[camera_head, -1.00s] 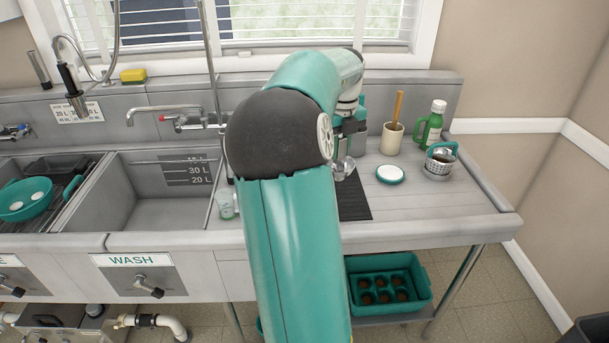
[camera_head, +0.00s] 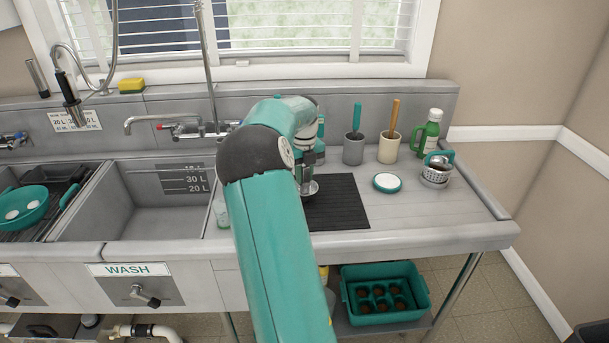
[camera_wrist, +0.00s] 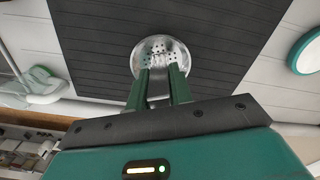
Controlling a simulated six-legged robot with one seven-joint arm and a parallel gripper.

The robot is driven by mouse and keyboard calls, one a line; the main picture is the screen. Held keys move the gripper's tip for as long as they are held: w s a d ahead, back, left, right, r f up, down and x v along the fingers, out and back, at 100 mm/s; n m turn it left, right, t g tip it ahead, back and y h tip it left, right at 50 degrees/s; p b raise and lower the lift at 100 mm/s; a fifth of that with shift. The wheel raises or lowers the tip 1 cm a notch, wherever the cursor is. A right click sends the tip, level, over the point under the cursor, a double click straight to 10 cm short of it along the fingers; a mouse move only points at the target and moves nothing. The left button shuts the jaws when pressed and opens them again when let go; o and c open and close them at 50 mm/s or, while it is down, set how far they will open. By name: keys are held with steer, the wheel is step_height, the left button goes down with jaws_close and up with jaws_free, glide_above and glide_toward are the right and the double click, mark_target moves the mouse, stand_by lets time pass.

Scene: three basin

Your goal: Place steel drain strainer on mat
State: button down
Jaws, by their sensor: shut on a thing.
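The steel drain strainer (camera_wrist: 161,50) is a small shiny perforated bowl. My gripper (camera_wrist: 160,78) is shut on it, with its two green fingers close together at the strainer's near side. In the head view the strainer (camera_head: 310,188) shows below my gripper (camera_head: 306,174), near the left part of the dark ribbed mat (camera_head: 345,208). In the wrist view the mat (camera_wrist: 225,30) lies behind the strainer. I cannot tell whether the strainer touches the mat or hangs a little above it. My arm hides the mat's left edge in the head view.
A clear cup (camera_head: 221,213) stands left, beside the wash basin (camera_head: 160,205).

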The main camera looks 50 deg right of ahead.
steer(key=shift+s+f, duration=0.1)
steer(key=shift+f, duration=0.1)
steer(key=c, duration=1.3)
jaws_free()
steer(key=shift+o, duration=0.2)
step_height(320, 180, up, 11)
steer(key=shift+r, duration=0.7)
